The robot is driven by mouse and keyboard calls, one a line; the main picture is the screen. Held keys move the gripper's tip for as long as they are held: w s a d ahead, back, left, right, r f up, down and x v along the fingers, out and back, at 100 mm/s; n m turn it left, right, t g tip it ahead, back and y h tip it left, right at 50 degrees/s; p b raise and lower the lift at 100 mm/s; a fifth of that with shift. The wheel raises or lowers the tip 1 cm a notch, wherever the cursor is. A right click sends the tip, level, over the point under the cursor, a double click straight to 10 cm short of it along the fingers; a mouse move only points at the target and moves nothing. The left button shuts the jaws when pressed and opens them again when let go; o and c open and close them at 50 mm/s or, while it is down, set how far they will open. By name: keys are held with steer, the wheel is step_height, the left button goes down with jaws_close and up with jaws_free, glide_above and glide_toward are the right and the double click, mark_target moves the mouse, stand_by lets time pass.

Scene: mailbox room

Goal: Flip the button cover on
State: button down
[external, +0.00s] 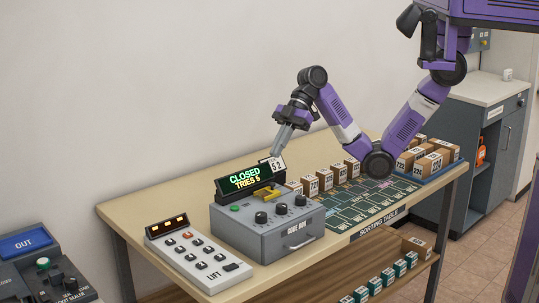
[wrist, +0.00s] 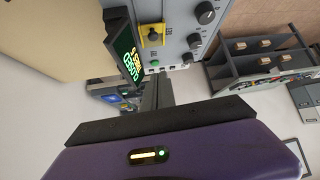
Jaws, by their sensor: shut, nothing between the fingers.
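The grey code box (external: 265,232) stands on the sorting table. On its top is a yellow piece (external: 266,193) that looks like the button cover, behind three dark knobs. It also shows near the top of the wrist view (wrist: 153,35). Whether it is raised or lowered I cannot tell. A green button (external: 236,207) sits to its left on the box. My gripper (external: 276,153) is shut and empty, pointing down above the back of the box, apart from the yellow piece. A small card marked 52 shows just below the fingertips.
A display (external: 243,180) reading CLOSED, TRIES 5 stands tilted on the box. A LIFT keypad (external: 198,257) lies to its left. Several numbered parcels (external: 325,179) line the table behind a green sorting mat (external: 372,202). A bare wall is behind.

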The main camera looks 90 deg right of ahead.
mark_target(271, 184)
steer(key=p+x, duration=0.1)
steer(key=x, duration=0.9)
steer(key=shift+d+f, duration=0.1)
steer(key=shift+f, duration=0.05)
steer(key=s+d, duration=0.1)
steer(key=s+d+p, duration=0.1)
steer(key=shift+d+f, duration=0.3)
steer(key=shift+s+d+f, duration=0.1)
steer(key=shift+d, duration=0.1)
steer(key=s+d+p, duration=0.2)
steer(key=s+d, duration=0.1)
steer(key=shift+s+d, duration=0.1)
steer(key=shift+d, duration=0.05)
steer(key=shift+s+d, duration=0.3)
steer(key=shift+s, duration=0.05)
steer(key=shift+f, duration=0.1)
